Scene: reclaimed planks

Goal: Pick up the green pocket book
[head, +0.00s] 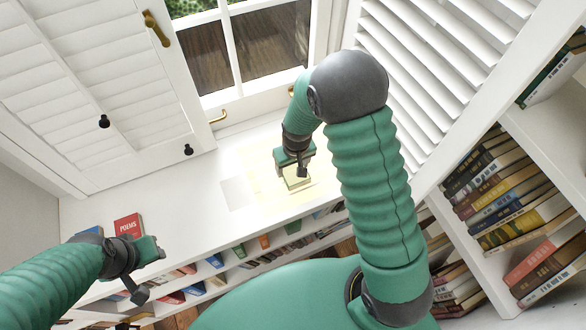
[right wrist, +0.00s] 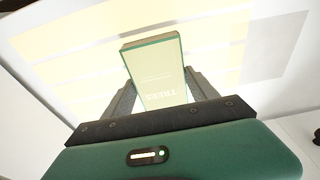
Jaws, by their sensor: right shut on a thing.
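The green pocket book (right wrist: 158,72) stands between the two fingers of my right gripper (right wrist: 160,92) in the right wrist view, its pale, washed-out cover facing the camera and a darker green edge at its top. The fingers are shut on its two sides. In the head view the book (head: 296,182) shows small below my right gripper (head: 297,172), over the sunlit white sill. I cannot tell how far it is above the sill. My left gripper (head: 158,250) is at the lower left in the head view, near the sill's front edge; its fingers do not show clearly.
A red book marked POEMS (head: 128,227) is on the white sill (head: 190,175) at the left, near my left gripper. Low shelves of books (head: 285,245) run below the sill. A tall bookcase (head: 510,190) is at the right. White shutters (head: 90,80) flank the window.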

